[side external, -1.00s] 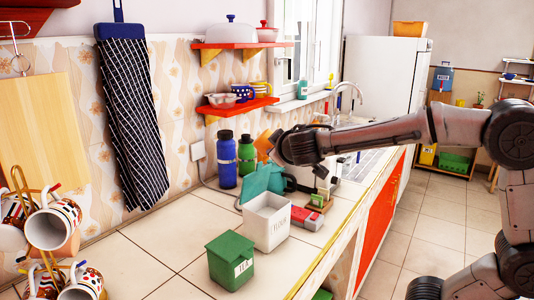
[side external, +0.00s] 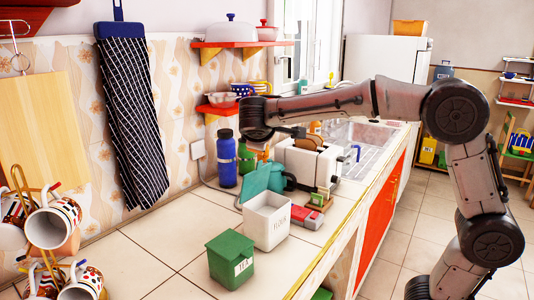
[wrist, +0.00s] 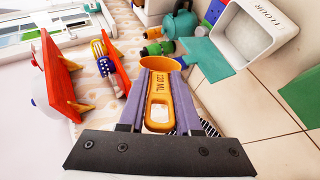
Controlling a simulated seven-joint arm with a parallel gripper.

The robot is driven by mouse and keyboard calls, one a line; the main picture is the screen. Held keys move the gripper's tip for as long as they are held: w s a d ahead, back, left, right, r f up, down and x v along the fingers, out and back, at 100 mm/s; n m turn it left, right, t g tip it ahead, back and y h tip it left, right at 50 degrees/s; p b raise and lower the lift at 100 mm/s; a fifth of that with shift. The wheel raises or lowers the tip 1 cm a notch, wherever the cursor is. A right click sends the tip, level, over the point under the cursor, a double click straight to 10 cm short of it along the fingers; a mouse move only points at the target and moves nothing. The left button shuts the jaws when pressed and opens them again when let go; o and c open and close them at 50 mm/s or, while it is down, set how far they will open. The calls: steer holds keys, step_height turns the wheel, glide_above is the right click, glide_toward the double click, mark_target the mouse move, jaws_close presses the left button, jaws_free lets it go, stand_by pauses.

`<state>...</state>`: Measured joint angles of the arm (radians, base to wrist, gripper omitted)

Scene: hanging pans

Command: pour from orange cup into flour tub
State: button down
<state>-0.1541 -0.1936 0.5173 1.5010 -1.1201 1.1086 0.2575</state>
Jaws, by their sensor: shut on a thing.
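The orange cup (wrist: 158,112) is a measuring cup with a long handle marked "120 ML". My gripper (wrist: 160,78) is shut on this handle, with the cup's round bowl beyond the fingertips. In the side view my gripper (side external: 258,132) is high near the wall, above the bottles and behind the flour tub; only a little orange shows below it. The flour tub (side external: 266,222) is a white box on the counter with its teal lid open. It also shows at the upper right of the wrist view (wrist: 240,50). The cup's contents are hidden.
A green tea box (side external: 231,262) stands in front of the tub. A blue bottle (side external: 227,160), a green bottle (side external: 246,160), a teal kettle (side external: 288,180) and a white toaster (side external: 308,165) stand behind it. A red shelf (side external: 236,106) juts from the wall close to my gripper.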

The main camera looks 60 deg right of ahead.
steer(key=w+a+f+n+g+h+p, duration=0.1)
steer(key=w+a+f+n+g+h, duration=0.2)
steer(key=w+n, duration=0.3)
steer(key=w+a+f+n+g+h+p, duration=0.2)
steer(key=w+a+f+n+g+h, duration=0.1)
steer(key=w+n, duration=0.4)
steer(key=shift+w+a+f+g+h, duration=0.25)
steer(key=shift+w+g+h, duration=0.4)
steer(key=shift+g+h, duration=0.2)
stand_by(0.5)
stand_by(0.8)
